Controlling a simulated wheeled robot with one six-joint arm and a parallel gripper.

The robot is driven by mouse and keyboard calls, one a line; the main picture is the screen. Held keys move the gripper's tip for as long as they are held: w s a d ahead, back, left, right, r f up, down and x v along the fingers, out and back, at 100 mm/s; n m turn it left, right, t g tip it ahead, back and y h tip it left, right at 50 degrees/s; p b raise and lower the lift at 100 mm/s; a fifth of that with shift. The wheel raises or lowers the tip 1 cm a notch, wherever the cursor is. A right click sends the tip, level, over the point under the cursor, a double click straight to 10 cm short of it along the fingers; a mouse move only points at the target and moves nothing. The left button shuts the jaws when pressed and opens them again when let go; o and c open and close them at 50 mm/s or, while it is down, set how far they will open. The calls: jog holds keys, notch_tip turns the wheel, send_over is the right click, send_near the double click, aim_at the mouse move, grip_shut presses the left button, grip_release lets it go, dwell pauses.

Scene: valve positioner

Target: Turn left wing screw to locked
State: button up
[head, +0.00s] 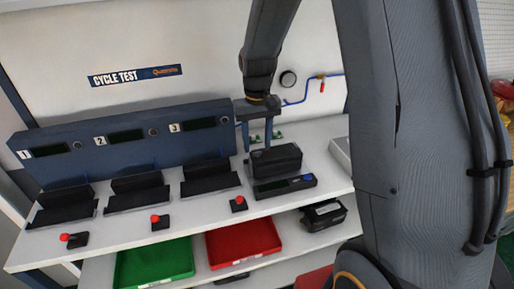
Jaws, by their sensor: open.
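A black box-shaped device (278,161), likely the valve positioner, stands on the white bench right of the numbered panel. Small green parts (279,135) show behind its top. I cannot tell whether they are wing screws, and no locked or unlocked mark can be read. My gripper (258,145) points down with its two fingers apart, over the left rear part of the device. The fingers appear empty. Whether they touch the device or straddle a screw cannot be told. The left wing screw is not clearly visible, perhaps hidden by the fingers or too small.
A low black unit (285,187) lies before the device. A blue panel (125,140) numbered 1 to 3 stands left, with black cradles and red-knobbed switches (239,204) before it. Green (155,264) and red (243,245) trays sit on the lower shelf. A blue hose (307,91) runs behind.

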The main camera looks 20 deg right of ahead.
jog(key=shift+r+b, duration=0.7)
jog(key=shift+r, duration=2.1)
